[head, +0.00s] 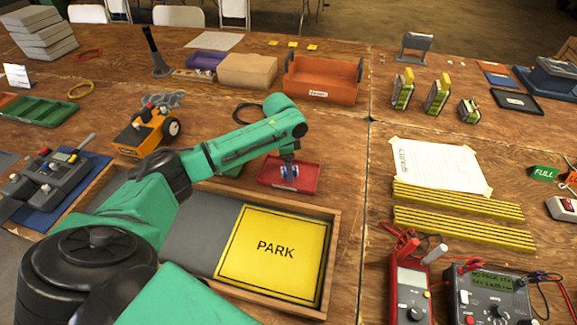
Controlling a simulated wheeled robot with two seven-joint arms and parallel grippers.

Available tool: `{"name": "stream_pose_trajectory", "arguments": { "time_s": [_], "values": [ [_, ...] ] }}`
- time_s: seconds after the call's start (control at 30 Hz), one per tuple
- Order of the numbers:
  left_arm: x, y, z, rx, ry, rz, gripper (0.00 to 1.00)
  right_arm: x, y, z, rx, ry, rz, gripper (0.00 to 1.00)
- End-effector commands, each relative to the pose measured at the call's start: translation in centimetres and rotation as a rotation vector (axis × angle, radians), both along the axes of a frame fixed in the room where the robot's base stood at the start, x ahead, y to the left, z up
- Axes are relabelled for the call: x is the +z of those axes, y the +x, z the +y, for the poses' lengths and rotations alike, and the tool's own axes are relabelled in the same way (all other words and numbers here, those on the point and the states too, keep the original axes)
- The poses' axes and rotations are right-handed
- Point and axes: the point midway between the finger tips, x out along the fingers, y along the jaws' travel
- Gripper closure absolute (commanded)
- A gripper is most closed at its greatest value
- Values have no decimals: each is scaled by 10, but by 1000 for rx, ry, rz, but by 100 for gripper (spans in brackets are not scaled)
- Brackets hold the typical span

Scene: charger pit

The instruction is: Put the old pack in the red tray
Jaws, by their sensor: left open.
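The small red tray (308,178) lies on the wooden table just behind the yellow PARK board. My left gripper (288,172) points down over the middle of the tray and is open. A small blue and white shape shows at its fingertips; I cannot tell whether it is a pack or part of the gripper. No pack clearly marked as old shows. Several yellow-striped packs (437,95) stand at the back right, away from the gripper. My right gripper is not in view.
The PARK board (276,250) sits in a wooden frame in front. An orange wheeled vehicle (143,133) stands left of the arm. An orange bin (321,80) is behind the tray. A paper sheet (440,165), yellow striped strips (460,212) and meters (410,290) occupy the right.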

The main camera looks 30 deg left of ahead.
Motion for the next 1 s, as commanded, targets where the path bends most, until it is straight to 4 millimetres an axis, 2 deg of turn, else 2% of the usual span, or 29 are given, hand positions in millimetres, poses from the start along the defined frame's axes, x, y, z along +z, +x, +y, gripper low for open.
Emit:
{"name": "stream_pose_trajectory", "arguments": {
  "time_s": [0.17,0.4,0.53,0.7,1.0],
  "values": [
    [19,0,2,-1,0,-4,33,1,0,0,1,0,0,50],
    [84,-3,6,-1,-1,-6,33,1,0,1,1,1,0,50],
    [110,-5,8,0,0,-3,33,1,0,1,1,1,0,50],
    [122,-6,9,1,-1,1,33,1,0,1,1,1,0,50],
    [122,-6,9,1,-1,1,33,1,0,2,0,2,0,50]
  ]
}}
